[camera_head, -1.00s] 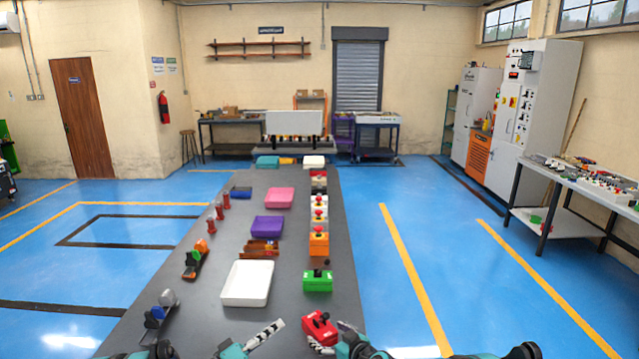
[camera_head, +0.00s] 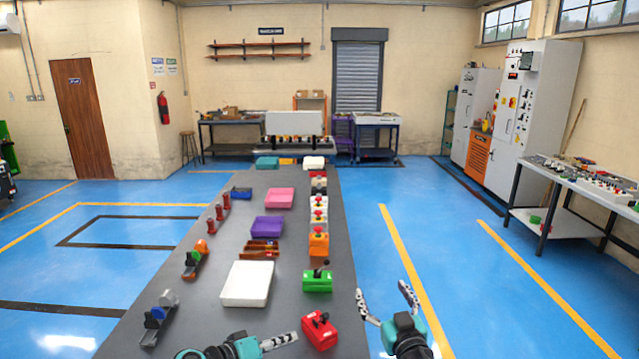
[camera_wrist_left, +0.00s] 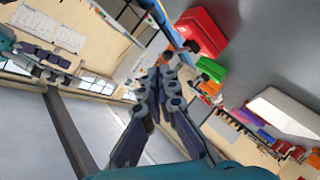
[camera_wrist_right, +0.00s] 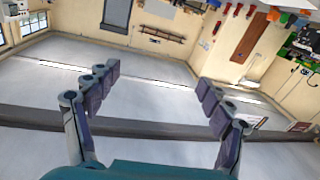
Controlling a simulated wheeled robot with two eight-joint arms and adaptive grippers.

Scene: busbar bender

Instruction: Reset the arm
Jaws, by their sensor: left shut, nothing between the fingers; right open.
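My left gripper (camera_head: 287,340) is low in the head view, over the near end of the long grey table, left of a red box (camera_head: 319,331). Its fingers are together with nothing between them, as the left wrist view also shows (camera_wrist_left: 160,80). The red box shows large near the top of the left wrist view (camera_wrist_left: 203,32). My right gripper (camera_head: 385,292) is right of the table, above the blue floor. Its fingers are spread wide and empty, also in the right wrist view (camera_wrist_right: 158,80). Both grippers are apart from the objects on the table.
The grey table (camera_head: 215,315) carries a green box (camera_head: 317,283), a white tray (camera_head: 247,284), a purple tray (camera_head: 267,227) and a grey-blue device (camera_head: 158,318) at near left. Blue floor right of the table is free. A side bench (camera_head: 575,182) stands far right.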

